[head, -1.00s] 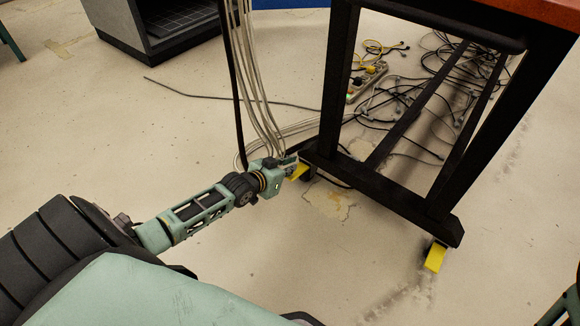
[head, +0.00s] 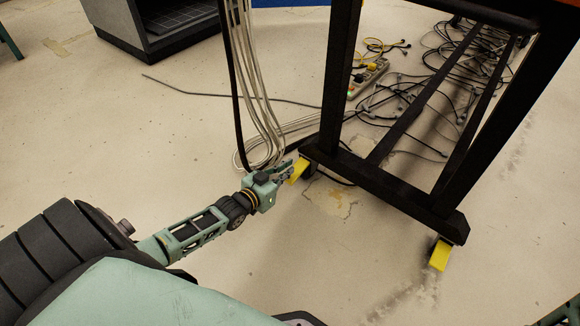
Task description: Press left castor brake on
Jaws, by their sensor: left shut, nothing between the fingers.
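The left castor has a yellow brake pedal (head: 299,171) under the near left end of the black table frame (head: 385,188). My left gripper (head: 286,172) is shut and empty, with its fingertips right beside the pedal. I cannot tell whether they touch it. The right castor's yellow pedal (head: 439,256) slopes down under the frame's other end, apart from any gripper. Part of my right arm shows at the lower right edge, but its gripper is out of view.
White and black cables (head: 258,100) hang down close behind my left gripper. A power strip (head: 367,77) and tangled cords (head: 420,100) lie on the floor under the table. A grey cabinet (head: 165,30) stands at the back left. The floor at front is clear.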

